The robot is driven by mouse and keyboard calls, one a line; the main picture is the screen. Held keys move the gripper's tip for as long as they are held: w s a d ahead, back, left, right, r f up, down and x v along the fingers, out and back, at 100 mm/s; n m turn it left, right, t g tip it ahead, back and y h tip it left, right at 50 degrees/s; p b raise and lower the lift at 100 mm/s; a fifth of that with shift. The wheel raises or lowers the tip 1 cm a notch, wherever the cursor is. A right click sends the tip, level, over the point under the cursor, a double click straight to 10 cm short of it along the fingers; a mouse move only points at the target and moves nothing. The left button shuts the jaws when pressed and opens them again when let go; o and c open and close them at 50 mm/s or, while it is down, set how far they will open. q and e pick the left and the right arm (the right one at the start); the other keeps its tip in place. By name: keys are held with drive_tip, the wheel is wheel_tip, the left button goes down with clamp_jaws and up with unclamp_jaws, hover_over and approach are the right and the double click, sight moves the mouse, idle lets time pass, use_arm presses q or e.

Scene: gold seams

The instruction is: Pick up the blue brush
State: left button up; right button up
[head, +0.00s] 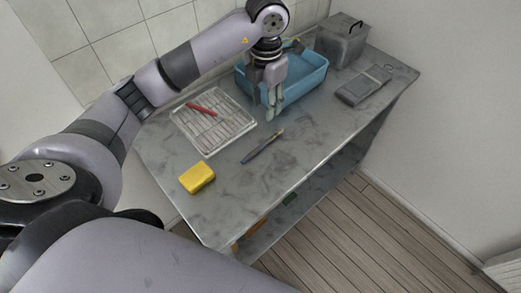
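The blue brush (262,146) lies on the grey worktop, to the right of the wire rack and in front of the blue tub. Its bristle end points up and to the right. My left gripper (271,113) hangs down in front of the blue tub, above and beyond the brush and apart from it. Its fingers look close together, but the view does not show clearly whether they are open. Nothing is seen between them. My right gripper is not in view.
A white rack (213,140) holds a red brush (203,110). A yellow sponge (197,178) lies near the front left. A blue tub (305,80), a grey lidded box (341,42) and a flat grey case (363,86) stand behind. The worktop right of the brush is clear.

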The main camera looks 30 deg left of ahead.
use_arm(q)
drive_tip(key=p, duration=0.2)
hover_over(263, 143)
drive_tip(key=f, duration=1)
drive_tip(key=shift+d, duration=0.25)
drive_tip(key=shift+f, duration=0.3)
wheel_tip(263, 143, down, 5)
drive_tip(key=shift+s+a+r+p, duration=0.15)
drive_tip(key=shift+p, duration=1.05)
drive_tip(key=shift+f, duration=0.4)
drive_tip(key=shift+c, duration=0.4)
clamp_jaws()
drive_tip(key=shift+r, duration=0.15)
